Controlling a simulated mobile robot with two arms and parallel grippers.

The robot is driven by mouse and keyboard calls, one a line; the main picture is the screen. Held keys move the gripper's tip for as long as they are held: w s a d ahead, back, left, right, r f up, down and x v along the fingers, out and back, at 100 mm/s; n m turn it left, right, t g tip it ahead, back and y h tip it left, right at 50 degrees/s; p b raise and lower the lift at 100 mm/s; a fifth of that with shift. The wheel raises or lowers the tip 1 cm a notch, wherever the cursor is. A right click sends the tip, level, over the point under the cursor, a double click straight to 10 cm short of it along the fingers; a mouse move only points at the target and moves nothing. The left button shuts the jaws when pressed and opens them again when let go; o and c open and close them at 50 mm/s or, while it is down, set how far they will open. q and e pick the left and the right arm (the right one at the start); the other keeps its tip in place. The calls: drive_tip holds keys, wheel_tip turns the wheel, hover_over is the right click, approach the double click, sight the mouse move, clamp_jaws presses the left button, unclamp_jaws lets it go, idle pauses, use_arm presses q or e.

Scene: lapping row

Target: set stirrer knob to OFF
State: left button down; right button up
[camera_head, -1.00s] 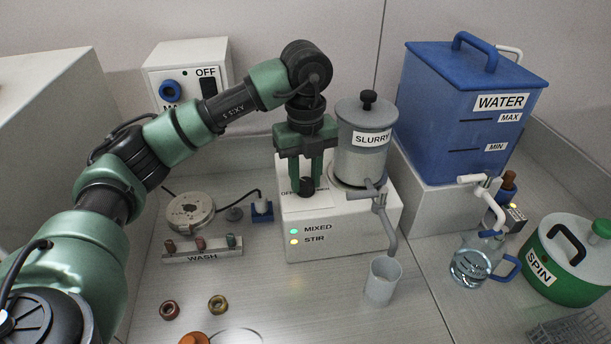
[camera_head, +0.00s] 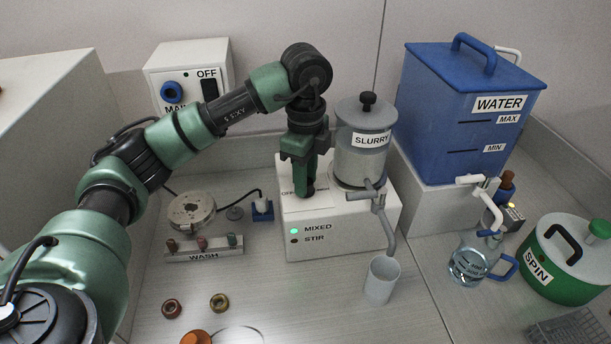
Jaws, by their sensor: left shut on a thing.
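The stirrer base (camera_head: 345,236) is a white box with the grey slurry tank (camera_head: 362,150) on its right side. On its front the MIXED light (camera_head: 294,231) glows green and the STIR light (camera_head: 294,241) is dark. My left gripper (camera_head: 306,190) points down at the top of the base, left of the tank. It is shut on the dark stirrer knob, which is mostly hidden by the fingers. The OFF lettering beside the knob is partly covered. The right gripper is not in view.
The tank's tap (camera_head: 378,197) hangs over a white beaker (camera_head: 382,280). The blue water tank (camera_head: 465,105), glass jug (camera_head: 470,262) and green spin pot (camera_head: 575,265) stand right. The wash rack (camera_head: 204,250) and round plate (camera_head: 190,209) lie left. The front counter holds small rings (camera_head: 219,302).

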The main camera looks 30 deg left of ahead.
use_arm(q)
drive_tip(key=shift+w+r+n, duration=0.1)
drive_tip(key=shift+n, duration=0.2)
drive_tip(key=c, duration=1.1)
unclamp_jaws()
wheel_tip(320, 180, up, 8)
drive_tip(key=shift+f, duration=0.15)
